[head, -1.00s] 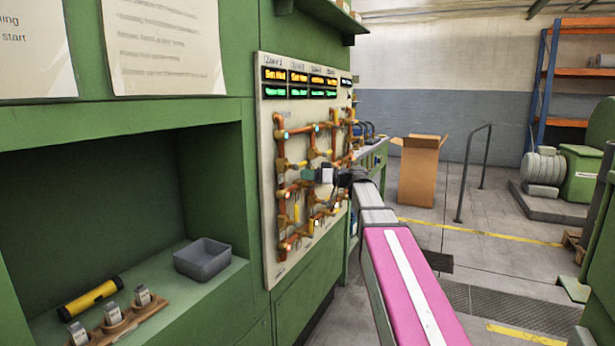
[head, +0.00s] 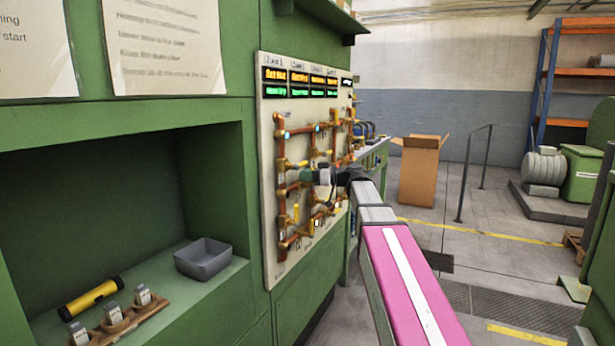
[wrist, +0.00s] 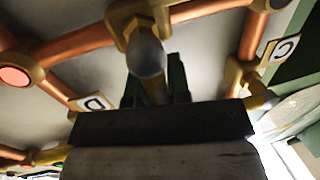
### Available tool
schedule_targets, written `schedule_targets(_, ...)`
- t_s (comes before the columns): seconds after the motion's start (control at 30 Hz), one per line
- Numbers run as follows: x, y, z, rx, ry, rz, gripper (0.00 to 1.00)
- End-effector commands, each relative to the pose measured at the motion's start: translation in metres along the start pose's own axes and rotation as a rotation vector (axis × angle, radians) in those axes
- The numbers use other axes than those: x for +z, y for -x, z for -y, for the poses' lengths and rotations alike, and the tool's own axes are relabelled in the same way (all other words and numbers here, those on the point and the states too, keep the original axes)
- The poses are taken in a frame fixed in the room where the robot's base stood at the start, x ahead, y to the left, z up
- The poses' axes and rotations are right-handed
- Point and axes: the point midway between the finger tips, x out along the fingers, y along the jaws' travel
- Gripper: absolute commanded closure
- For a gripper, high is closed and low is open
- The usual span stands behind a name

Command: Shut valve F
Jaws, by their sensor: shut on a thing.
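The pipe panel (head: 272,225) stands left of my arm in the head view, with copper pipes and several yellow-handled valves. My gripper (head: 308,175) is against the middle of the panel. In the wrist view, my gripper (wrist: 153,88) is shut on a yellow valve handle (wrist: 154,92), with a dark green finger on each side. A brass valve body with a rounded grey end (wrist: 146,52) sits just above the handle. Plates marked D (wrist: 95,102) and C (wrist: 283,48) show to either side. I cannot read a letter F; the held valve's own label is not visible.
Other yellow handles (wrist: 50,155) lie close to my gripper at left and right. A red round light (wrist: 14,76) is at the left. In the head view, a grey bin (head: 203,260) stands on the green shelf. A cardboard box (head: 419,170) stands on the floor behind.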

Motion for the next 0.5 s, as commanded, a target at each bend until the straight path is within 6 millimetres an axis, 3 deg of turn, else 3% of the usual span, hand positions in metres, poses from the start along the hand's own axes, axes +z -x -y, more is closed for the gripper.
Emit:
schedule_targets(0.37, 0.0003, -0.0003, 0.0022, 0.002, 0.05, 0.01, 1.0)
schedule_targets(0.4, 0.0003, -0.0003, 0.0022, 0.002, 0.05, 0.01, 0.79)
schedule_targets(0.47, 0.0003, -0.0003, 0.0022, 0.002, 0.05, 0.01, 0.6)
schedule_targets(0.5, 0.0003, -0.0003, 0.0021, 0.002, 0.049, 0.01, 0.57)
